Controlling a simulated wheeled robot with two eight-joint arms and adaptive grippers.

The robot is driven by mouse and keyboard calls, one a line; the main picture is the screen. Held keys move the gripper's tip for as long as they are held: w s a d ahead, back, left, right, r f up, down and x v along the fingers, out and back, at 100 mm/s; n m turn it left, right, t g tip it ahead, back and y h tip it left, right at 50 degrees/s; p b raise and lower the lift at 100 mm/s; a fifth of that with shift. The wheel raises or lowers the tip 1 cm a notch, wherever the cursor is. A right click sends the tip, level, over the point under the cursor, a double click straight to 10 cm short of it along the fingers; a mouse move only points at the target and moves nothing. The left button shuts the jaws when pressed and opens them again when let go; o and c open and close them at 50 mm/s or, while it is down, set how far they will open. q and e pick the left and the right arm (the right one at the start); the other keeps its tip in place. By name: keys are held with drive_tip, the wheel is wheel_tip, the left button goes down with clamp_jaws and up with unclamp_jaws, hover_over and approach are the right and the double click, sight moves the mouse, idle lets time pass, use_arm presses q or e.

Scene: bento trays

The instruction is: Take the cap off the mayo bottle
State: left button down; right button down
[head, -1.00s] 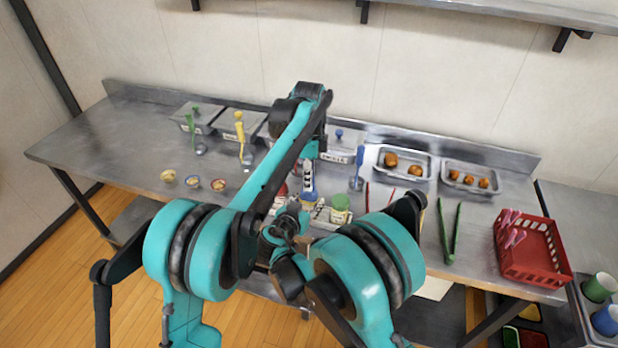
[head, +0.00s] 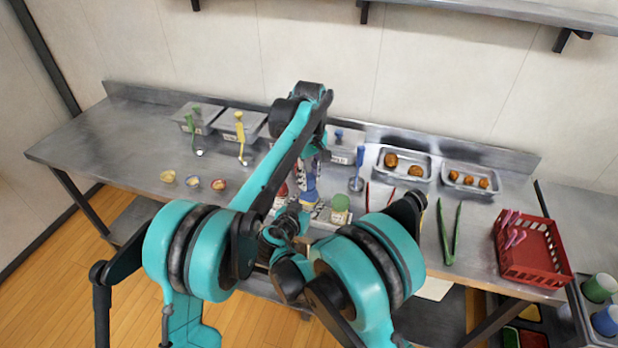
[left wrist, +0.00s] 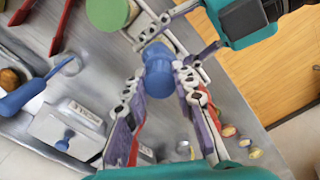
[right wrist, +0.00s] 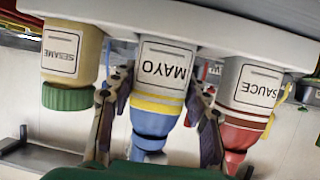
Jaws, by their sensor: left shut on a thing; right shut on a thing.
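The mayo bottle (right wrist: 162,75) has a white label, a yellow band and a blue cap (right wrist: 152,124), and it appears upside down in the right wrist view. My right gripper (right wrist: 156,92) is shut on it, one finger on each side. The cap also shows in the left wrist view (left wrist: 158,72), where my left gripper (left wrist: 160,84) comes from above and is shut on it. In the head view my left gripper (head: 309,186) hangs over the bottle; my right gripper is largely hidden by my arms. The cap sits at the bottle's end; I see no gap.
A sesame bottle (right wrist: 72,55) with a green cap and a sauce bottle (right wrist: 250,90) with a red cap stand close on either side. A blue-handled utensil (left wrist: 25,97), metal containers (head: 257,122), food trays (head: 470,167) and a red basket (head: 530,270) are also around.

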sight(309, 177)
use_arm(q)
drive_tip(key=shift+n, duration=0.9)
drive_tip(key=shift+r, duration=0.2)
drive_tip(key=shift+r, duration=0.9)
drive_tip(key=shift+r, duration=2.05)
use_arm(e)
drive_tip(key=c, duration=0.7)
unclamp_jaws()
